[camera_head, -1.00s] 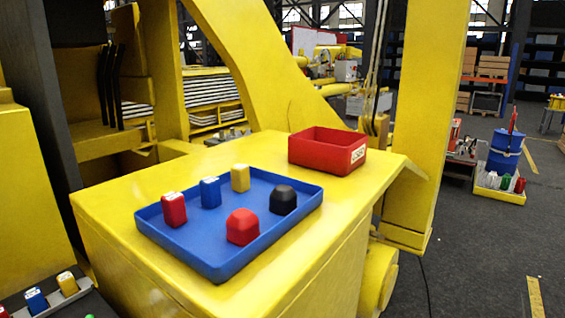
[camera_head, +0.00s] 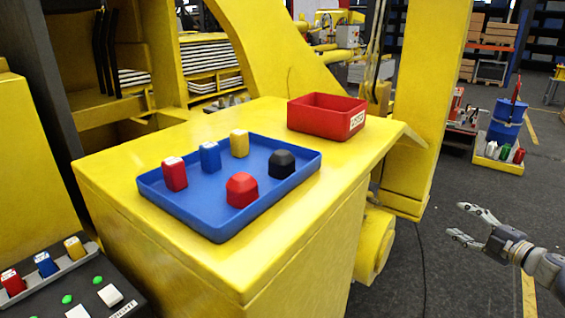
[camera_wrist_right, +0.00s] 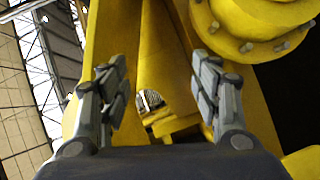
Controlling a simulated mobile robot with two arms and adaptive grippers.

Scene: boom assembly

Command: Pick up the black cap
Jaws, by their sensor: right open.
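The black cap (camera_head: 282,163) sits in the right part of the blue tray (camera_head: 217,233), on top of the yellow surface. A red cap (camera_head: 242,189) lies beside it, toward the front left. My right gripper (camera_head: 462,222) is open and empty at the right of the head view, over the floor and well apart from the tray. Its two spread fingers also show in the right wrist view (camera_wrist_right: 160,90), with nothing between them. The black cap does not show in the wrist view. My left gripper is in no view.
Red, blue and yellow blocks (camera_head: 210,156) stand in the tray's left and back part. A red bin (camera_head: 322,130) stands behind it. A panel with blocks and buttons (camera_head: 90,290) is at the lower left. The yellow surface (camera_head: 300,235) in front is clear.

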